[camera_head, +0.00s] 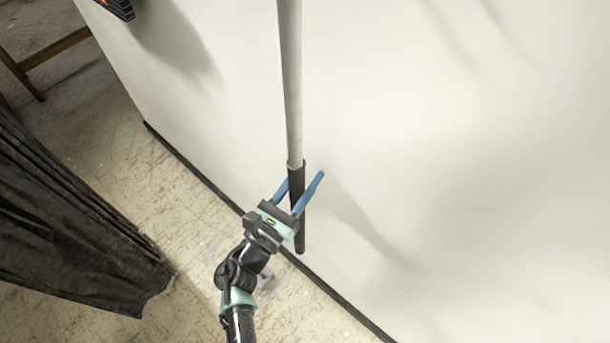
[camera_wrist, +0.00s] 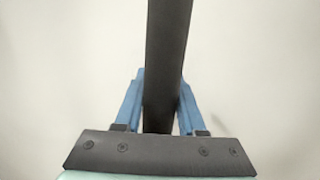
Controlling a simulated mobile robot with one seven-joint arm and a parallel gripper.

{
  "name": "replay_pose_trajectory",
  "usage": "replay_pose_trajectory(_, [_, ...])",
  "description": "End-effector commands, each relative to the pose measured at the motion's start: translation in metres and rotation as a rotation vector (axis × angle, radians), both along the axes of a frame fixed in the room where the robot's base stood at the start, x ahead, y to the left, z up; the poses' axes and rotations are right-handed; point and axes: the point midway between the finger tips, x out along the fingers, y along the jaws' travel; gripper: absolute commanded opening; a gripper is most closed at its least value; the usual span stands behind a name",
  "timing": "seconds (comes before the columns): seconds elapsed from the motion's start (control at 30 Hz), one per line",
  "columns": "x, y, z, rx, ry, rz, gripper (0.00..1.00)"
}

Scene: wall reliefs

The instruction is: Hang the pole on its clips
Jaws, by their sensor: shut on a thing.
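The pole (camera_head: 291,90) is long and grey, with a black grip (camera_head: 300,238) at its lower end. It stands nearly upright in front of the pale wall, and its upper end runs out of the head view. My gripper (camera_head: 302,181) has its blue fingers shut on the black grip, one on each side. In the wrist view the dark grip (camera_wrist: 164,60) passes between the blue fingers. I see no clips in either view.
The pale wall (camera_head: 460,150) fills the right side and has a dark skirting strip (camera_head: 195,170). A dark draped cloth (camera_head: 70,220) stands at the left. A dark object with orange (camera_head: 118,8) is at the top left. Worn floor (camera_head: 150,185) lies between cloth and wall.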

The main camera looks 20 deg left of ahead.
Motion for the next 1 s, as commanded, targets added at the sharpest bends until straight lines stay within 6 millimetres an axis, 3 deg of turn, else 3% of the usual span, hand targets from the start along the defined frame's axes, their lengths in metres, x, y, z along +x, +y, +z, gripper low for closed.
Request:
replay_pose_trajectory(0.4, [0.0005,0.0003,0.0,0.001,-0.004,-0.001,0.0])
replay_pose_trajectory(0.43, [0.0005,0.0003,0.0,0.001,-0.004,-0.001,0.41])
replay_pose_trajectory(0.6, [0.0003,0.0003,-0.0007,0.0,-0.003,-0.001,0.71])
replay_pose_trajectory(1.0, [-0.0061,0.0011,-0.0049,0.0,0.002,0.001,0.74])
